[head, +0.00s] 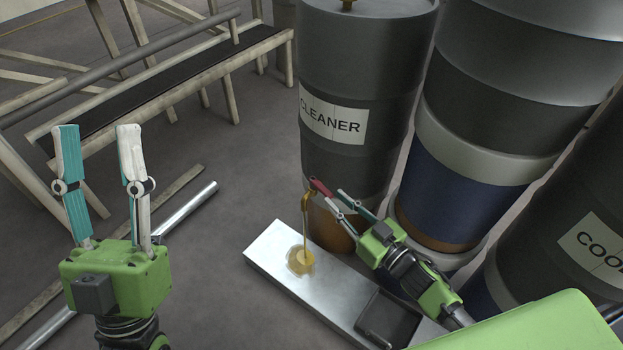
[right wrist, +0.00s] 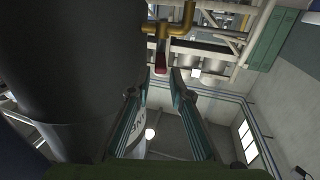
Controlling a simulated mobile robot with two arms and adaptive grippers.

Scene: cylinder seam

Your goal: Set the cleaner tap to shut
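The dark grey cleaner drum (head: 345,165) stands upright with a white "CLEANER" label. A brass tap (head: 305,203) sticks out low on its front, with a red lever handle (head: 319,187). In the right wrist view the red handle (right wrist: 160,62) hangs below the brass pipe (right wrist: 180,28). Amber liquid (head: 307,236) runs from the tap into a puddle (head: 301,262). My right gripper (head: 335,198) has its fingers apart, with the handle just ahead of its fingertips (right wrist: 169,74); contact is unclear. My left gripper (head: 97,130) is open and empty, far left of the drum.
A blue-banded drum (head: 450,205) and a "COO…" drum (head: 590,250) stand close on the right. A wooden bench (head: 170,85) and loose bars lie left.

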